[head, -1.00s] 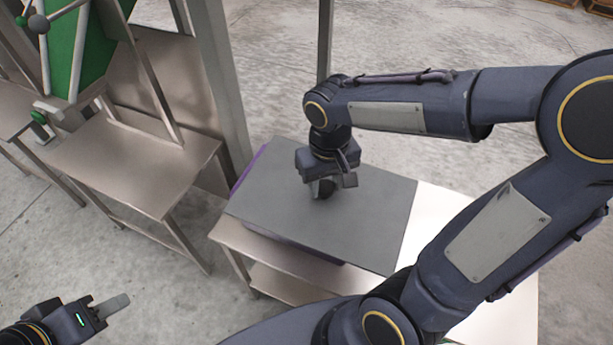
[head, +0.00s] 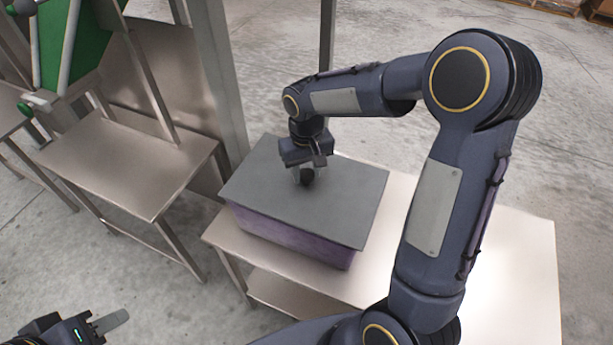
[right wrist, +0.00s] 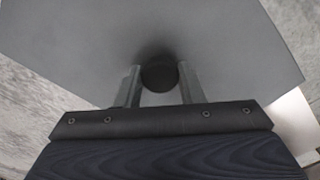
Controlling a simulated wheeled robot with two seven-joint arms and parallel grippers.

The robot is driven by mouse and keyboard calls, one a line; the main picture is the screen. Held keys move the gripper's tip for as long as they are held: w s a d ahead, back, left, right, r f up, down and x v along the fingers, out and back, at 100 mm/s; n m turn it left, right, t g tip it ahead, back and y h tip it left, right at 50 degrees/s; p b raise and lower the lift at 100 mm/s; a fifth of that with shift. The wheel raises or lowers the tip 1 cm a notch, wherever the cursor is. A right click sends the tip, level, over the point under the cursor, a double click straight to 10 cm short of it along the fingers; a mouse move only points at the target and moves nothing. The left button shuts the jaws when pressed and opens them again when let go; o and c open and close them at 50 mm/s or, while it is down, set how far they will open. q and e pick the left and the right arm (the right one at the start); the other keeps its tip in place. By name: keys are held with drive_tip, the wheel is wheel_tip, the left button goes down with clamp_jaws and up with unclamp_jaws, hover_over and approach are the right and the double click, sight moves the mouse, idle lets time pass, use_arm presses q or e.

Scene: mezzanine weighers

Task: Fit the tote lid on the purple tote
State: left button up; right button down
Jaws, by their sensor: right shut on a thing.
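The purple tote (head: 290,239) stands on a steel table. The grey tote lid (head: 335,205) lies over its top and covers the opening, with its edges close to the tote's rim. I cannot tell whether it is fully seated. The lid has a dark round knob (head: 307,177) in its middle. My right gripper (head: 307,174) is over the lid and shut on this knob; the right wrist view shows a finger on each side of the knob (right wrist: 158,76). My left gripper (head: 112,321) is at the lower left, away from the tote; its finger opening cannot be made out.
The steel table (head: 500,255) has bare room to the right of the tote. An upright post (head: 216,75) stands close behind the tote's left end. Another steel table (head: 125,165) with a green machine (head: 75,45) is at the left.

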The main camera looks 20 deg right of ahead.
sight(306, 173)
drive_tip(key=shift+f, duration=0.2)
drive_tip(key=c, duration=1)
unclamp_jaws()
drive_tip(key=shift+o, duration=0.2)
wheel_tip(306, 173, up, 11)
drive_tip(key=s+d+r+t+y, duration=0.2)
drive_tip(key=s+r, duration=0.1)
drive_tip(key=s, duration=0.8)
drive_tip(key=s+a+f+m+t+y, duration=0.1)
drive_tip(key=s+a+f+t, duration=0.2)
drive_tip(key=s, duration=0.7)
drive_tip(key=shift+s+f+t+y+p, duration=0.3)
drive_tip(key=shift+s+f+y+p, duration=0.1)
drive_tip(key=shift+f, duration=0.25)
